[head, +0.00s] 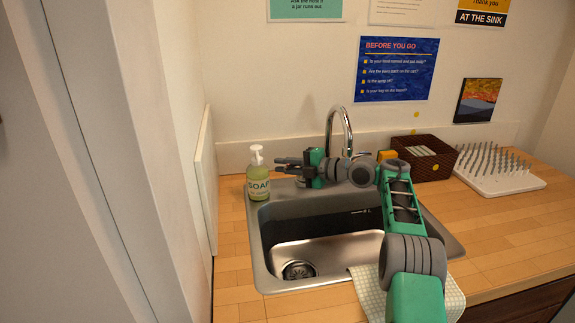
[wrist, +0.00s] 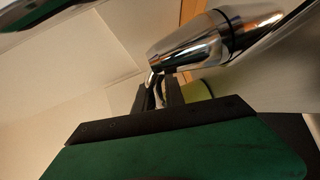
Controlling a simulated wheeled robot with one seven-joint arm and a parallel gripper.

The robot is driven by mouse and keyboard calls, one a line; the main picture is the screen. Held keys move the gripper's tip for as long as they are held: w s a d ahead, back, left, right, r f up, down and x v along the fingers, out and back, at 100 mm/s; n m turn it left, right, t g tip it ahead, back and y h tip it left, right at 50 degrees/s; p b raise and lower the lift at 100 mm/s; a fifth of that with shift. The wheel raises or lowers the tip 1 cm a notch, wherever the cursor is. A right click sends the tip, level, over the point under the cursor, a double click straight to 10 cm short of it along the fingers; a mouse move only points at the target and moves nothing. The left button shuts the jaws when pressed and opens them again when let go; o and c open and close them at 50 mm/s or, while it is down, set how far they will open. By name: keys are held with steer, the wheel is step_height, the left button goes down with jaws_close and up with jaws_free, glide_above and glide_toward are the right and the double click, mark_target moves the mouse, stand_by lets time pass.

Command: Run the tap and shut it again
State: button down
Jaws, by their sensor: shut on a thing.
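The chrome tap (head: 342,118) stands behind the sink (head: 262,262), its arched spout rising above my arm. Its base is hidden behind my gripper (head: 283,166), which points left over the sink's back rim. In the wrist view, the tap's thick chrome body (wrist: 195,42) fills the upper right. A thin chrome lever (wrist: 152,80) runs down from it to the dark fingers of my gripper (wrist: 158,97), which are shut on it. No water stream shows in the basin; the spout's mouth is partly hidden by my arm.
A soap bottle (head: 258,178) stands close to the left of my fingertips. A brown basket (head: 424,160) and a white drying rack (head: 498,172) stand on the right. A checked cloth (head: 364,283) hangs at the sink's front edge. The counter (head: 233,272) is clear left of the sink.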

steer(key=shift+a, duration=0.1)
steer(key=c, duration=1.6)
jaws_free()
steer(key=shift+a, duration=0.1)
steer(key=shift+o, duration=1)
steer(key=b+v, duration=0.1)
steer(key=v, duration=0.7)
steer(key=shift+w, duration=0.15)
